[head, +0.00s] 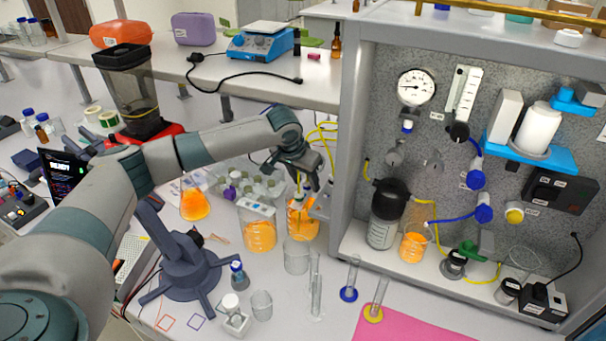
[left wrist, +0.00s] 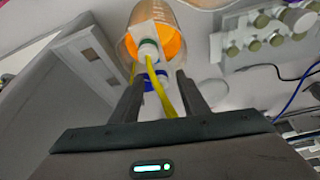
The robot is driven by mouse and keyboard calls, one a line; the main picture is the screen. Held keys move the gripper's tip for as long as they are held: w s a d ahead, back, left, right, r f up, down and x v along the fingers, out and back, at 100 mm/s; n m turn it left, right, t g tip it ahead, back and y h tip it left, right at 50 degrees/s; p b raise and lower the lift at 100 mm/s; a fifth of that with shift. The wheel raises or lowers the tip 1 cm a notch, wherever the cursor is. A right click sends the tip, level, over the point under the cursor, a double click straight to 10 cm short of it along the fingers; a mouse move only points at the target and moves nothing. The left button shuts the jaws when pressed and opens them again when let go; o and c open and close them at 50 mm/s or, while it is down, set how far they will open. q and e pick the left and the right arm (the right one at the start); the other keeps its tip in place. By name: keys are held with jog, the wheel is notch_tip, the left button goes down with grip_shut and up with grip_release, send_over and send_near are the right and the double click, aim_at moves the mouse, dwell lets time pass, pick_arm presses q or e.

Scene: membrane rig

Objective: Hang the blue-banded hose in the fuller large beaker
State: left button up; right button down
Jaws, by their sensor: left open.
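Two large beakers of orange liquid stand on the bench in the head view. The front-left beaker (head: 260,236) has clear glass above its liquid. The back-right beaker (head: 303,222) looks filled nearer its rim, partly hidden by my gripper. My left gripper (head: 300,182) is open just above the back-right beaker. In the left wrist view, a yellow hose (left wrist: 163,92) passes between the open fingers (left wrist: 158,98). A blue band (left wrist: 152,79) and a white fitting (left wrist: 148,52) with a green ring show in front of a beaker of orange liquid (left wrist: 168,40). Whether the hose end is inside it, I cannot tell.
The rig's grey post (head: 352,130) stands close right of my gripper. An empty beaker (head: 296,256), glass cylinders (head: 315,290) and a dark stand (head: 190,262) are in front. An orange flask (head: 195,205) and a bottle rack (head: 250,183) are to the left.

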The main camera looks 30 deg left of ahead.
pick_arm(q)
jog(key=shift+r, duration=0.1)
jog(key=b+v, duration=0.6)
jog(key=v, duration=1.1)
jog(key=shift+s, duration=0.15)
dwell(0.4)
